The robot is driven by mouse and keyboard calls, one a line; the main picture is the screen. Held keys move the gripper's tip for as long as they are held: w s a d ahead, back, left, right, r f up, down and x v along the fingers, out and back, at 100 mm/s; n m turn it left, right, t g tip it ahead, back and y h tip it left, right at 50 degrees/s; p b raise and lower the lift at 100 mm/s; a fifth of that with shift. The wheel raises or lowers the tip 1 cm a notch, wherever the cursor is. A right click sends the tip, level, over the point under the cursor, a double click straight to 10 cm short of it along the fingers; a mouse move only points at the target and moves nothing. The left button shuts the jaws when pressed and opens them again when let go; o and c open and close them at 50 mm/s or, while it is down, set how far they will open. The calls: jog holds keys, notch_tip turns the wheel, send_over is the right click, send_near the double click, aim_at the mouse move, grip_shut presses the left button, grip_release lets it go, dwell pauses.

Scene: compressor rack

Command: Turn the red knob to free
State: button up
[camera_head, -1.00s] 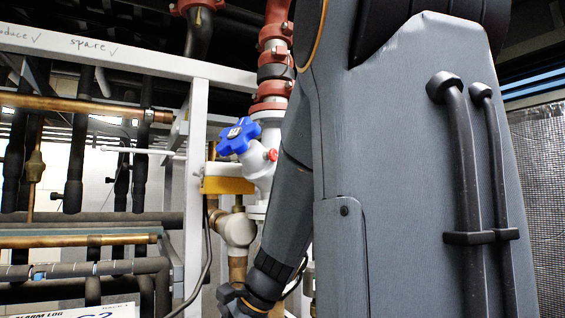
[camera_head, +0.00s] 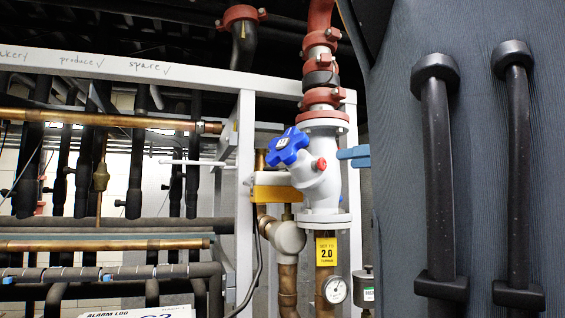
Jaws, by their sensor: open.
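The small red knob (camera_head: 320,163) sits on the side of a white valve body (camera_head: 322,192), facing right and toward me. A larger blue handwheel (camera_head: 288,146) is on the same valve, just up and left of the red knob. My gripper (camera_head: 346,158) shows only as blue-grey fingertips just right of the valve, at about the knob's height. They look open and hold nothing I can see. A gap shows between them and the knob. The rest of the gripper and my wrist are hidden behind my large dark arm link, which fills the right side.
Red pipe couplings (camera_head: 321,80) rise above the valve. A yellow tag reading 2.0 (camera_head: 326,251) and a round gauge (camera_head: 336,290) are below it. A yellow block (camera_head: 276,193) is at its left. A white frame post (camera_head: 246,180) and several pipes fill the left.

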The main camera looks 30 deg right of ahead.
aim_at(324, 162)
jog(key=p+x, duration=0.1)
jog(key=x, duration=0.5)
jog(key=shift+w+a+p, duration=0.15)
jog(key=shift+w+p, duration=0.15)
jog(key=shift+p, duration=0.1)
jog(key=c, duration=1.1)
jog(key=shift+o, duration=0.2)
